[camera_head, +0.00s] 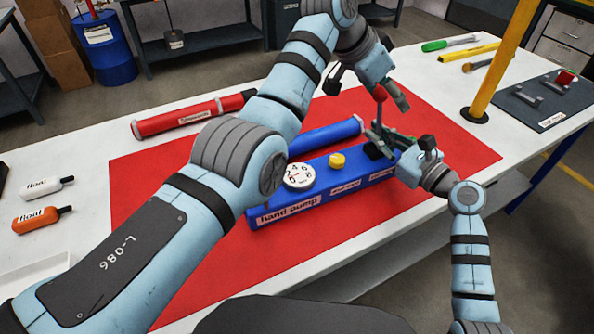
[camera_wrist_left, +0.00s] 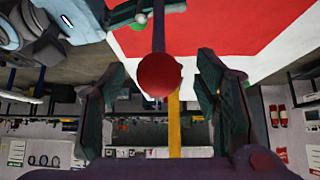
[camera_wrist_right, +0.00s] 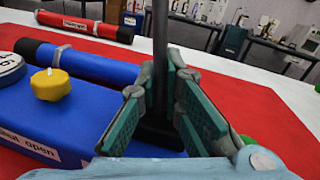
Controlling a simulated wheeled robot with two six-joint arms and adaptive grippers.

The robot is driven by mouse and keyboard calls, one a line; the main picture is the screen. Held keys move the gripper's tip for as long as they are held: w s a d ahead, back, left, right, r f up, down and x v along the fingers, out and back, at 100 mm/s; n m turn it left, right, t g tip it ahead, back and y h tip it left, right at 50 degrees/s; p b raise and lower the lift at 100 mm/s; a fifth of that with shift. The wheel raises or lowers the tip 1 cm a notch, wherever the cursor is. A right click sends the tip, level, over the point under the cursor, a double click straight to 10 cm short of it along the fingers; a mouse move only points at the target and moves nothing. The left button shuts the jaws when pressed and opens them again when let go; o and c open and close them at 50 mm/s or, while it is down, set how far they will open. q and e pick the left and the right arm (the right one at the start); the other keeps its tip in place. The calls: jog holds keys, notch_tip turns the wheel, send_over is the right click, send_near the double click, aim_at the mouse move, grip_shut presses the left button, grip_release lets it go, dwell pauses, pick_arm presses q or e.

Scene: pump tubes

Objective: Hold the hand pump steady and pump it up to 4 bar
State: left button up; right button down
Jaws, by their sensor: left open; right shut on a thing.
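The blue hand pump (camera_head: 262,217) lies on the red mat (camera_head: 140,190), with a round white gauge (camera_head: 299,175) whose reading is too small to tell. A yellow knob (camera_head: 337,160) sits beside the gauge. A dark lever (camera_wrist_right: 160,40) rises from a black base (camera_wrist_right: 158,135) at the pump's right end, topped by a red ball (camera_head: 380,93). My left gripper (camera_head: 371,92) is open, its fingers on either side of the ball, apart from it in the left wrist view (camera_wrist_left: 160,70). My right gripper (camera_head: 384,138) is shut on the pump around the lever's foot, just above the black base.
A blue tube (camera_head: 333,134) lies close behind the pump, and a red tube (camera_head: 190,118) lies farther back. A yellow post (camera_head: 500,62) stands at the right. Two float bottles (camera_head: 47,187) lie at the left. The mat in front of the pump is clear.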

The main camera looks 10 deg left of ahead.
pick_arm(q)
jog(key=shift+r, duration=0.1)
pick_arm(e)
jog(key=c, duration=1.7)
grip_release()
pick_arm(q)
jog(key=v, duration=0.6)
jog(key=shift+a+r, duration=0.25)
pick_arm(e)
jog(key=shift+o, duration=0.2)
pick_arm(q)
jog(key=shift+s, duration=0.15)
